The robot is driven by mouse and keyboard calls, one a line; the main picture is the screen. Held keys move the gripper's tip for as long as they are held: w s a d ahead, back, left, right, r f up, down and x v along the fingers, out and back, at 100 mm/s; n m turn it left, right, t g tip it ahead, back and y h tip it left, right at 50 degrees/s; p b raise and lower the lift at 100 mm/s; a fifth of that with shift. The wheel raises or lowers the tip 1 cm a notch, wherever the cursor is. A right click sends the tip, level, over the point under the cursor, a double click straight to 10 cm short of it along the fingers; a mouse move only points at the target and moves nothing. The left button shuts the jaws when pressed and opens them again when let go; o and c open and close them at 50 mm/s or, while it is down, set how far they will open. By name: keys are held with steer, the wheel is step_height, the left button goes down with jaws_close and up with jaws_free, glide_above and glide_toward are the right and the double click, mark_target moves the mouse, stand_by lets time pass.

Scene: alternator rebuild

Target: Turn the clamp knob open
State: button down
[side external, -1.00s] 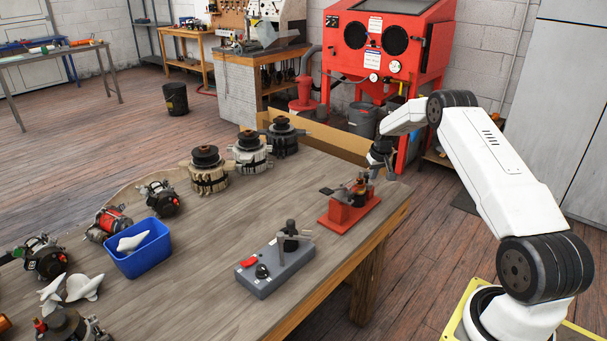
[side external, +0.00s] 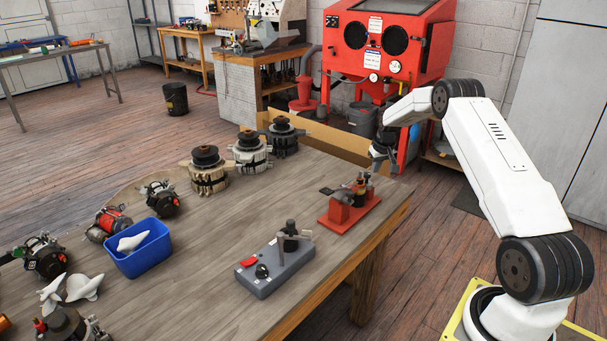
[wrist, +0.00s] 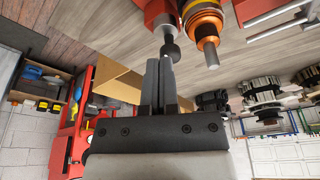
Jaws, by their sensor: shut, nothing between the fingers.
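The red clamp fixture (side external: 345,212) stands near the table's right edge; part of its red body (wrist: 150,10) shows at the top of the wrist view. A dark rounded knob (wrist: 170,50) on a short metal stem projects from it. An orange collar with a metal shaft (wrist: 208,35) sits to the right of the knob. My gripper (wrist: 159,62) is shut and empty, its fingertips close to the knob; I cannot tell whether they touch. In the side view my gripper (side external: 378,166) is at the fixture's far right end.
A grey control box (side external: 275,268) with a red switch lies in front of the fixture. Several alternators (side external: 208,170) line the table's left side, near a blue bin (side external: 140,252). The table middle is clear.

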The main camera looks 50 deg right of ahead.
steer(key=shift+w+v, duration=0.15)
steer(key=shift+v, duration=0.6)
steer(key=shift+w+v, duration=0.15)
steer(key=shift+v, duration=0.55)
steer(key=shift+d+r, duration=0.1)
steer(key=shift+d, duration=0.1)
steer(key=s+a+r+n, duration=0.1)
steer(key=a+r, duration=0.2)
steer(key=a, duration=0.9)
steer(key=a+r+n, duration=0.2)
steer(key=a+r, duration=0.1)
steer(key=a, duration=0.9)
steer(key=s+a+n+y, duration=0.1)
steer(key=s+a+n, duration=0.2)
steer(key=s+a, duration=1.4)
steer(key=shift+s+a+f, duration=0.15)
steer(key=shift+s+a, duration=0.25)
steer(key=shift+s, duration=0.35)
